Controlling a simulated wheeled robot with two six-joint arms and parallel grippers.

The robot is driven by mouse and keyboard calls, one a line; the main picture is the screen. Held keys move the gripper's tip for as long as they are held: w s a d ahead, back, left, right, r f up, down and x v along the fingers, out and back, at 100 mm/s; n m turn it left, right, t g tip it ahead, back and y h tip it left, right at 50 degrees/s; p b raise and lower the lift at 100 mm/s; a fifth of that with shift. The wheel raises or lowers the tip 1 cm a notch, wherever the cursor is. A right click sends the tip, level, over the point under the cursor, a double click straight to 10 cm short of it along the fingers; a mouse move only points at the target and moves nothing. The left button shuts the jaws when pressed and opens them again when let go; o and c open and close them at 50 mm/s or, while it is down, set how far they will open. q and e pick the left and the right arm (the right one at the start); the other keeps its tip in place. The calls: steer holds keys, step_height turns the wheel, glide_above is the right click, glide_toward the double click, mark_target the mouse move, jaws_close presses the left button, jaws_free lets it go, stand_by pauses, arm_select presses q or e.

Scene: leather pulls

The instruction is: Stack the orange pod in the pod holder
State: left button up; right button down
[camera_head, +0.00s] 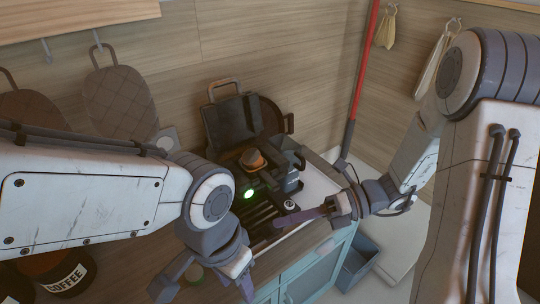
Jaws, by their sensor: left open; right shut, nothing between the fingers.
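An orange-brown round pod (253,159) sits at the front of a black coffee machine (226,128), below its raised lid. A black slotted rack (262,213), which may be the pod holder, lies on the counter in front of the machine. My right gripper (281,221) is shut and empty, pointing left over the rack's right side, apart from the orange pod. My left gripper (207,290) is open at the bottom, with its fingers pointing down. A small greenish round thing (195,273) shows between its fingers, partly hidden; I cannot tell whether it is a pod.
A green light (249,194) glows on the machine's front. A small silver round thing (290,205) is by the rack. A coffee tin (62,280) stands at lower left. A red pole (364,75) leans behind at right. Quilted mitts (122,100) hang on the wall.

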mark_target(260, 161)
steer(key=w+d+m+t+y, duration=0.1)
steer(key=w+d+m+t, duration=0.65)
steer(key=m, duration=0.35)
steer(key=shift+y, duration=0.3)
steer(key=p+x, duration=0.1)
steer(key=x, duration=0.2)
steer(key=p+x, duration=0.1)
steer(key=x, duration=0.2)
steer(key=r+p+x, duration=0.1)
steer(key=p+x, duration=0.1)
steer(key=x, duration=0.1)
steer(key=shift+w+a, duration=0.1)
steer(key=shift+w, duration=0.15)
steer(key=w, duration=0.1)
steer(key=w+a+p, duration=0.1)
steer(key=w, duration=0.1)
steer(key=shift+a+t, duration=0.25)
steer(key=shift+a, duration=0.1)
steer(key=shift+w+a+f+p, duration=0.15)
steer(key=shift+w+p, duration=0.15)
steer(key=shift+w, duration=0.2)
steer(key=shift+w+a, duration=0.35)
steer(key=shift+w, duration=0.65)
